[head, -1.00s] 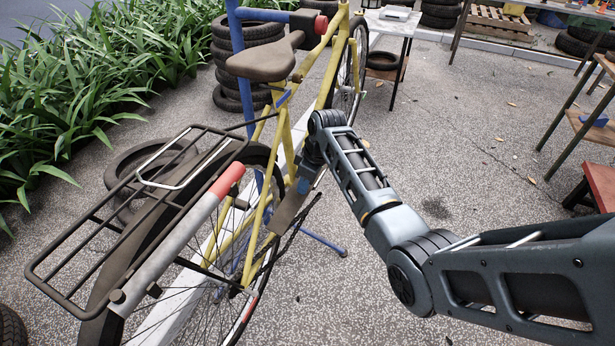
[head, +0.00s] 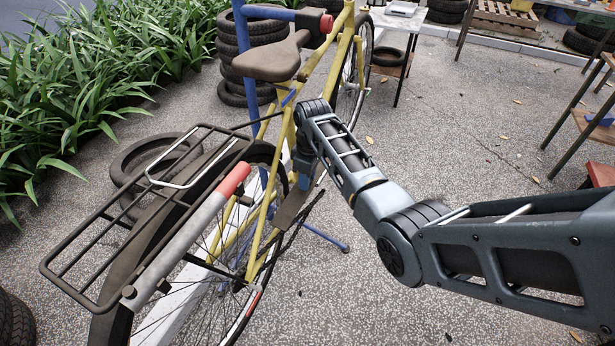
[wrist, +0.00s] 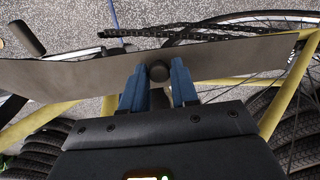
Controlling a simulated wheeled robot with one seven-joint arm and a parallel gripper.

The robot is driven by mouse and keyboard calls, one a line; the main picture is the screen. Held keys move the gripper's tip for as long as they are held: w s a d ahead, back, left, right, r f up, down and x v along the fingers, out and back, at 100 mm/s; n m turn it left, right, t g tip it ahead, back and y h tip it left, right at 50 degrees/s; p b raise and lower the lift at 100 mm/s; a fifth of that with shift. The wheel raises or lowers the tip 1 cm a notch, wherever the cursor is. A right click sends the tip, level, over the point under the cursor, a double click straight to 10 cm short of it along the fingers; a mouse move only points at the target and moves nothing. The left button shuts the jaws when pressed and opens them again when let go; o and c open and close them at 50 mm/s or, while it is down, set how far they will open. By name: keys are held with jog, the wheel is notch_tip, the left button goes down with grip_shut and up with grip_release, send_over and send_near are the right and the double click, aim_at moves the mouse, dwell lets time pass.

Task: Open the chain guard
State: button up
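The chain guard (head: 288,211) is a dark grey-brown plate on the right side of the yellow bicycle (head: 262,225). In the wrist view the guard (wrist: 225,60) spans the picture as a long flat plate with a round dark knob (wrist: 158,71) on it. My gripper (wrist: 158,78) has its two blue fingers on either side of the knob, with no clear gap, and looks shut on it. In the head view my gripper (head: 304,182) is at the guard, its fingertips mostly hidden. The chain (wrist: 165,31) shows beyond the guard's edge.
The rear rack (head: 140,215) and a grey tube with a red end (head: 190,245) lie left of the guard. A blue stand (head: 330,238) reaches onto the floor. Tyres (head: 250,50) are stacked behind. The paved floor right of the bicycle is open.

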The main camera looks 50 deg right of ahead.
jog(key=o, duration=0.4)
jog(key=shift+c, duration=0.2)
jog(key=shift+s+d+r, duration=0.1)
jog(key=shift+s+r, duration=0.05)
jog(key=shift+r, duration=1.8)
jog(key=shift+s+r, duration=0.1)
jog(key=shift+r, duration=1.85)
jog(key=shift+c, duration=0.5)
